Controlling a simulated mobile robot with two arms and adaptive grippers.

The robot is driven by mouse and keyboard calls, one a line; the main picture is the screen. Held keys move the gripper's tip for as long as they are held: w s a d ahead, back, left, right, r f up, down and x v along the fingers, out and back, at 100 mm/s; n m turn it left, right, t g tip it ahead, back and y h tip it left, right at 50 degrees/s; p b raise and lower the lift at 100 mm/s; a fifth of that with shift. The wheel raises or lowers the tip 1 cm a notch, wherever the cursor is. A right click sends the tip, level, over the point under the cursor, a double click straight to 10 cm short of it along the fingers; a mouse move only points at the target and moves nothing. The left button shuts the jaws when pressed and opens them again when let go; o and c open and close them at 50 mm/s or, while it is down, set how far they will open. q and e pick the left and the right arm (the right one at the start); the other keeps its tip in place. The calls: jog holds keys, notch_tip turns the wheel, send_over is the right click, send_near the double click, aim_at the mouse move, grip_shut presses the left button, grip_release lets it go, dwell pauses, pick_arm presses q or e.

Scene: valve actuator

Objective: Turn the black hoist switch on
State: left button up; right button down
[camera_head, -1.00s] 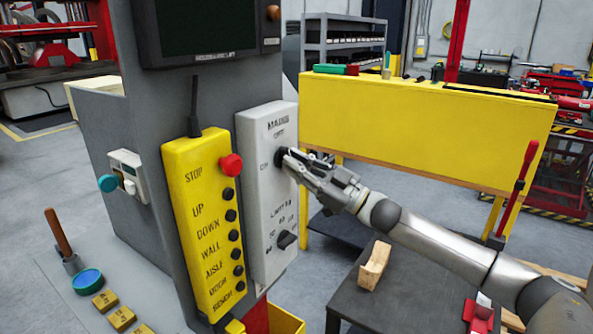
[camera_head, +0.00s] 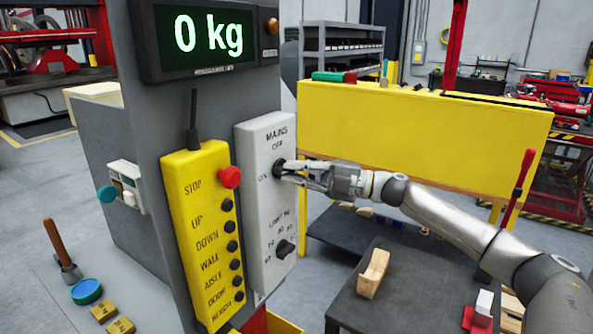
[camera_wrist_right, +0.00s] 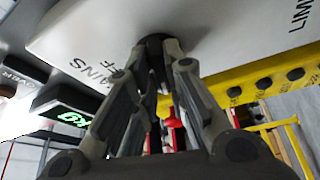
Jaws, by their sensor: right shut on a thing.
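The black hoist switch (camera_head: 278,168) is a round knob on the light grey MAINS panel (camera_head: 266,205), with OFF printed above it and ON to its left. My right gripper (camera_head: 286,171) comes in from the right, nearly level, with its fingertips closed around the knob. The right wrist view shows the fingers (camera_wrist_right: 161,58) on both sides of the black knob (camera_wrist_right: 153,40); they partly hide it. The display (camera_head: 208,35) above is lit and reads 0 kg in green-white figures. My left gripper is not in view.
A yellow pendant (camera_head: 202,240) with a red stop button (camera_head: 230,177) and several black buttons hangs just left of the panel. A second black knob (camera_head: 284,249) sits lower on the panel. A dark table (camera_head: 385,300) with a wooden block (camera_head: 373,273) stands at lower right.

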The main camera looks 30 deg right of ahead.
jog(key=shift+r+n+g+h+p, duration=0.15)
jog(key=shift+n+g, duration=0.1)
jog(key=shift+n, duration=0.4)
jog(key=shift+r+n+g+h+p, duration=0.15)
jog(key=shift+n+g, duration=0.1)
jog(key=shift+n, duration=0.4)
jog(key=shift+f, duration=0.1)
jog(key=c, duration=1.6)
grip_release()
jog(key=shift+o, duration=0.6)
jog(key=shift+a+f, duration=0.1)
jog(key=shift+a, duration=0.05)
